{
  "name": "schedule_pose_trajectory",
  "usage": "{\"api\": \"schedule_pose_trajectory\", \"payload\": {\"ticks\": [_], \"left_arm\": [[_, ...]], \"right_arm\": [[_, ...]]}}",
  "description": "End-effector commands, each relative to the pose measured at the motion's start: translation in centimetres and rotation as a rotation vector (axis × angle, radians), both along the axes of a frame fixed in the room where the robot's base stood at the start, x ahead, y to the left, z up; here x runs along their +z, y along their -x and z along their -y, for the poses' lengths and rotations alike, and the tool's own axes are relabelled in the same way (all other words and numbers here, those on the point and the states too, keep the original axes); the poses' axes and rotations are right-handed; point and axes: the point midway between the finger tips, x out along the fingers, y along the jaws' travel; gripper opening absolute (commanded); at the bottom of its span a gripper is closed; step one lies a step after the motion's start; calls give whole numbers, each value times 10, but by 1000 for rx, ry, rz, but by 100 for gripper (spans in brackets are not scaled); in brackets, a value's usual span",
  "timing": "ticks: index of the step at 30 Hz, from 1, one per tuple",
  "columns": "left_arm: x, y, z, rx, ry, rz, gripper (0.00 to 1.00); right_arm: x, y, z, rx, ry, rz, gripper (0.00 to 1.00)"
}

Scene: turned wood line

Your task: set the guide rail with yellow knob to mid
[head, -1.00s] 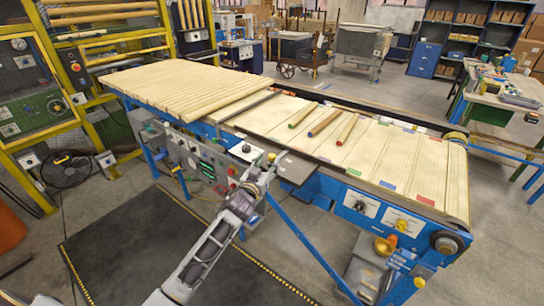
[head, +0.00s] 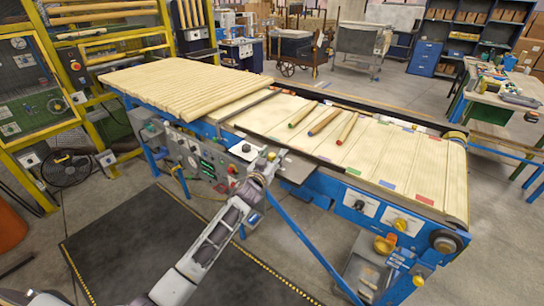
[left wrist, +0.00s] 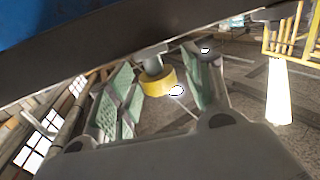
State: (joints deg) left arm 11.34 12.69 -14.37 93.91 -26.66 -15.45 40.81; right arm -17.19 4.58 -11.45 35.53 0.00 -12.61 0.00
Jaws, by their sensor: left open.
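The yellow knob (left wrist: 157,82) shows in the left wrist view on a short grey stem below a dark edge (left wrist: 110,55). My left gripper (left wrist: 163,78) is open, with its green-padded fingers on either side of the knob. I cannot tell whether either finger touches it. In the head view my left gripper (head: 269,157) is at the near side of the conveyor (head: 410,150), by a grey plate (head: 298,169), and mostly hides the knob there. The guide rail's position along its travel cannot be read. My right gripper is not in view.
Several coloured-end dowels (head: 322,122) lie on the belt. A control panel with buttons (head: 205,160) is left of my gripper. A blue housing with dials (head: 400,222) is at the right. A dark mat (head: 150,250) covers the floor in front.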

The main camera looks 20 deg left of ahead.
Motion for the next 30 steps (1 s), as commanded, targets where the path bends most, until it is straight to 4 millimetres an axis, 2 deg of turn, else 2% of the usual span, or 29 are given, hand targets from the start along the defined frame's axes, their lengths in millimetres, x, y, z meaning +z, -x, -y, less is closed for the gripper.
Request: {"api": "schedule_pose_trajectory", "payload": {"ticks": [2,12,14,23,30], "left_arm": [[0,0,0,0,0,0,49],[0,0,0,0,1,0,6],[0,0,0,0,1,0,0],[0,-3,1,0,2,0,0],[-1,-21,7,1,3,1,0]], "right_arm": [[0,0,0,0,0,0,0],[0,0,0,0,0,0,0],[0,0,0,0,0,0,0],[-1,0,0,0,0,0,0],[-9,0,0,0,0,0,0]]}}
